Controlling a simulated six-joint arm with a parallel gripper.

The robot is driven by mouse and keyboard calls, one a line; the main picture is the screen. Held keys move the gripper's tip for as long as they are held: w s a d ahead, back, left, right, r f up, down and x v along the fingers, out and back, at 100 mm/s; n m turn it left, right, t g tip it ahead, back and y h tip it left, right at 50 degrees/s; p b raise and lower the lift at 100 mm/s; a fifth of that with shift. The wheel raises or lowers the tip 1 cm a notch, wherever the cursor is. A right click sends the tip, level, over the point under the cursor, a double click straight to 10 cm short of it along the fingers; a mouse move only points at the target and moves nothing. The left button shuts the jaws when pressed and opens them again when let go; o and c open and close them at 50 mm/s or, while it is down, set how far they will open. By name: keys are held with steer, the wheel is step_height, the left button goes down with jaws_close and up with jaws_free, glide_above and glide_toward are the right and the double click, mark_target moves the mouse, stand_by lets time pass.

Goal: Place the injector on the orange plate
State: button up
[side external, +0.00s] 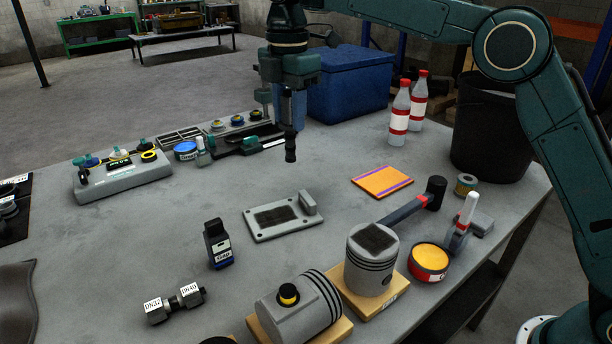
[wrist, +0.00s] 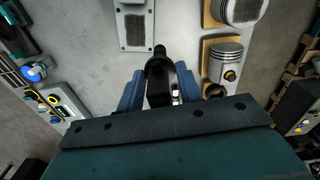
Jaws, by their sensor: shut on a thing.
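My gripper (side external: 292,112) is above the table, near its back middle, pointing down. Its blue fingers are shut on the dark injector (side external: 290,148), whose narrow end hangs below them, clear of the table. In the wrist view my gripper (wrist: 160,92) has the black injector (wrist: 157,68) between its two fingers; its upper part is partly hidden. The orange plate (side external: 382,181), with purple stripes along two edges, lies flat on the table to the right of and nearer than my gripper. It looks empty, and I cannot make it out in the wrist view.
A grey plate with a raised block (side external: 283,217) lies between the pistons (side external: 372,258) and my gripper. A hammer (side external: 412,203) lies just in front of the orange plate. Two bottles (side external: 400,113), a blue cooler (side external: 348,82) and a black bin (side external: 490,135) stand behind.

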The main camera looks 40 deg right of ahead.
steer(key=w+d, duration=0.3)
steer(key=d, duration=3.1)
steer(key=shift+w+r+m, duration=0.2)
steer(key=shift+r+m, duration=0.1)
steer(key=shift+m, duration=0.1)
step_height(320, 180, down, 20)
steer(key=shift+f, duration=0.1)
steer(key=o, duration=1.2)
